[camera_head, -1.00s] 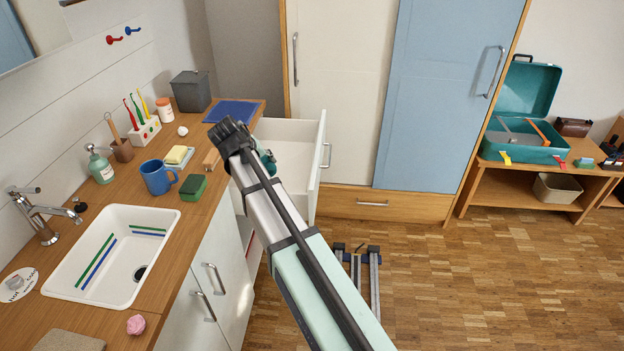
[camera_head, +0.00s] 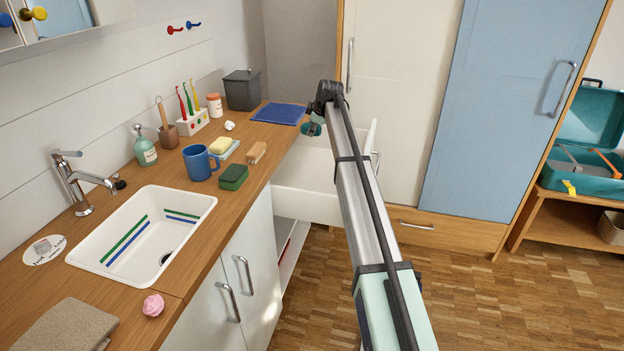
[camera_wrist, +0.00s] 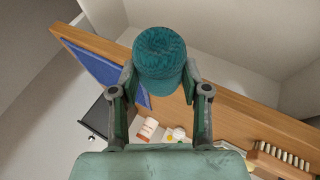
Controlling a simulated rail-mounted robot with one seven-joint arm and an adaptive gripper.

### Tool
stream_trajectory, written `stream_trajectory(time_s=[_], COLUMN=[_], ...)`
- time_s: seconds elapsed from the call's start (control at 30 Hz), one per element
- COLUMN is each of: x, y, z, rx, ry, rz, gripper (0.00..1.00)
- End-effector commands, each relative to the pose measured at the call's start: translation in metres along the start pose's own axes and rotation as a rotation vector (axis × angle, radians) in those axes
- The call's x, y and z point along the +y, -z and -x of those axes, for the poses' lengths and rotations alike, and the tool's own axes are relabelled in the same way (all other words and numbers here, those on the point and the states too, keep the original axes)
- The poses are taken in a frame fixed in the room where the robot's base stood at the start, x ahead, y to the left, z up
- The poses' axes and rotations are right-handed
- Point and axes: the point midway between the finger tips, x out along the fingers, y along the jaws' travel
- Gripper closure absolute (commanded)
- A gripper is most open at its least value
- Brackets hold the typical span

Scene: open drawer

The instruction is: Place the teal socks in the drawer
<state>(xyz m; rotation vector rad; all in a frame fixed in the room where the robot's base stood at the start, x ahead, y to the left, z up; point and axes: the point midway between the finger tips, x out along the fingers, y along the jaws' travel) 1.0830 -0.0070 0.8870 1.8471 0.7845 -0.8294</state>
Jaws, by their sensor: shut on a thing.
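The teal socks (camera_wrist: 160,55) are a rolled bundle held between the fingers of my gripper (camera_wrist: 158,92) in the wrist view. In the head view the bundle (camera_head: 311,129) shows small beside my gripper (camera_head: 315,117), partly hidden by the arm. The white drawer (camera_head: 305,205) is pulled open at the right end of the counter, and my arm crosses in front of part of it. My gripper is above the drawer area near the counter edge. In the wrist view a pale interior (camera_wrist: 225,80) lies past the wooden counter edge.
The wooden counter (camera_head: 205,240) holds a blue cloth (camera_head: 278,111), a grey bin (camera_head: 242,90), a blue mug (camera_head: 200,163), a green sponge (camera_head: 233,177) and a wooden brush (camera_head: 256,152). A tall cabinet with a blue door (camera_head: 493,110) stands behind the drawer.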

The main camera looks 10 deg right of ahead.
Motion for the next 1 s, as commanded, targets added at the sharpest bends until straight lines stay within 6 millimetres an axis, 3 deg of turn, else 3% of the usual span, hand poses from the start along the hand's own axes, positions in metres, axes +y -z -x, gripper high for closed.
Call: stream_trajectory(time_s=[0.6, 1.0], x=[-0.064, -0.079], y=[-0.045, -0.055], z=[-0.107, -0.133], rx=[0.002, 0.002], ry=[0.005, 0.004], rz=[0.006, 0.006], gripper=[0.88, 0.88])
